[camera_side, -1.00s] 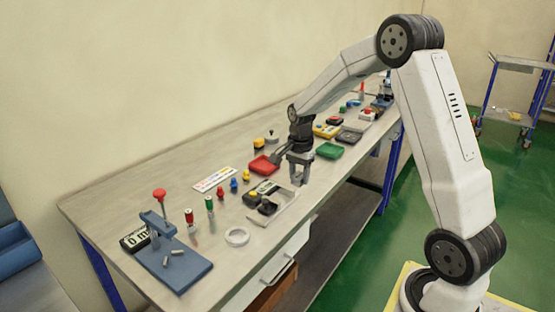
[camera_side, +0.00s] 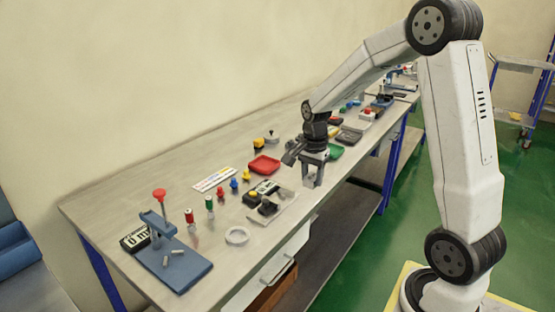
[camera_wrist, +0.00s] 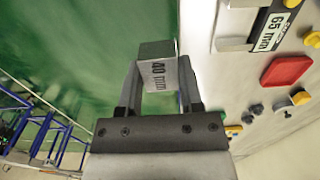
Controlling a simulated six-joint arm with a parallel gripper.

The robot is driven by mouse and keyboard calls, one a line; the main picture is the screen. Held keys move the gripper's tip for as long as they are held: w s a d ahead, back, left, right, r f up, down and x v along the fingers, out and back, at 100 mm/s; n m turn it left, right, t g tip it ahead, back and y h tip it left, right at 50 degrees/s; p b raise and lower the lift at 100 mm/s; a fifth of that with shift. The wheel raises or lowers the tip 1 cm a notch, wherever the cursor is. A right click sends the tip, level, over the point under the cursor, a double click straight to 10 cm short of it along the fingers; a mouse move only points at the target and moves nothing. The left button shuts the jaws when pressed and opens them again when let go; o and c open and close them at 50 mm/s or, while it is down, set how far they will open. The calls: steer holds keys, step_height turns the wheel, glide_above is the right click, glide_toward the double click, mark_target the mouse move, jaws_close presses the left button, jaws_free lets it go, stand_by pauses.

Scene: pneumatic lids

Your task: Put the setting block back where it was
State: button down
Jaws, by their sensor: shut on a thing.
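My gripper (camera_side: 313,181) hangs pointing down at the bench's front edge, right of the grey tray with dark parts. The wrist view shows my gripper (camera_wrist: 158,90) shut on a grey setting block (camera_wrist: 156,66) marked "40 mm", with one finger on each side of it. Green floor shows behind the block, and the bench is to its right. In the side view the block is too small to tell apart from the fingers.
Coloured fittings, a white ring (camera_side: 237,236) and a blue-based press (camera_side: 180,268) stand to the left. Bare bench lies along the wall.

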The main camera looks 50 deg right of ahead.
steer(key=w+d, duration=0.2)
steer(key=d, duration=1.1)
steer(key=w+d+f, duration=0.2)
steer(key=w+f, duration=0.1)
steer(key=w+d+f, duration=0.2)
steer(key=w+f, duration=0.1)
steer(key=w, duration=0.1)
steer(key=w+d+f, duration=0.2)
steer(key=w+f, duration=0.1)
steer(key=w, duration=0.1)
steer(key=shift+w+f, duration=0.1)
steer(key=shift+f, duration=0.05)
steer(key=shift+w+d+f, duration=0.3)
steer(key=shift+w+f, duration=0.1)
steer(key=shift+f, duration=0.15)
steer(key=shift+w+f, duration=0.1)
steer(key=shift+f, duration=0.05)
steer(key=shift+w+d+f, duration=0.1)
steer(key=shift+f, duration=1.5)
steer(key=shift+f, duration=0.15)
